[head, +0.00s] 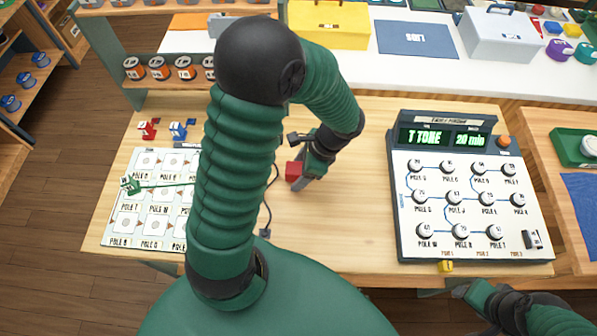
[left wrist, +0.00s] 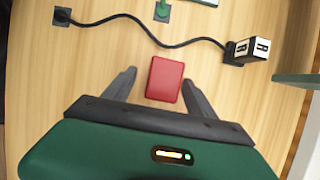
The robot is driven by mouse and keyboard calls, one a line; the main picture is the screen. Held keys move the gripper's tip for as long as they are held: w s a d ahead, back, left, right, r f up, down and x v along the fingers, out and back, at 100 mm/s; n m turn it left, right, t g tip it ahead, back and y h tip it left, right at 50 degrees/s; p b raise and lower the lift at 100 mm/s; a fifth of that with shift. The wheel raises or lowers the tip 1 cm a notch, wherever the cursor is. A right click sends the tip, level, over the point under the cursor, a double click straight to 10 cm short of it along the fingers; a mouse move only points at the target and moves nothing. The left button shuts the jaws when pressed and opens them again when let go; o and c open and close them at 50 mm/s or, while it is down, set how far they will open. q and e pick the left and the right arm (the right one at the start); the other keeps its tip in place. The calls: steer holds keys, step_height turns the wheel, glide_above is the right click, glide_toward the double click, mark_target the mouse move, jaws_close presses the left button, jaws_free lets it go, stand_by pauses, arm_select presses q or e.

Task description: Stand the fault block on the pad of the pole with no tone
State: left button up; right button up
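A red block (head: 293,171) shows beside my left gripper (head: 302,183) over the middle of the table. In the left wrist view the red block (left wrist: 165,80) lies between the two spread fingers of my left gripper (left wrist: 159,80), with a visible gap to the left finger. The board with pole pads (head: 112,238) lies at the left; my arm hides its right part. The phone panel (head: 470,240) at the right has several pole dials and a display (head: 424,137) that appears to read "T TONE". My right gripper (head: 470,291) is at the lower right, its opening unclear.
Smaller red (head: 148,129) and blue (head: 178,132) pieces stand behind the board. A green piece (head: 131,186) is at the board's left edge. A black cable (left wrist: 150,38) runs to a black-and-white plug-like block (left wrist: 252,48). Wood between my left gripper and the panel is clear.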

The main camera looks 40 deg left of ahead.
arm_select(q)
steer(key=shift+a+f, duration=0.15)
steer(key=shift+a, duration=0.4)
steer(key=c, duration=1.2)
steer(key=shift+d, duration=0.2)
jaws_close()
steer(key=shift+d, duration=0.15)
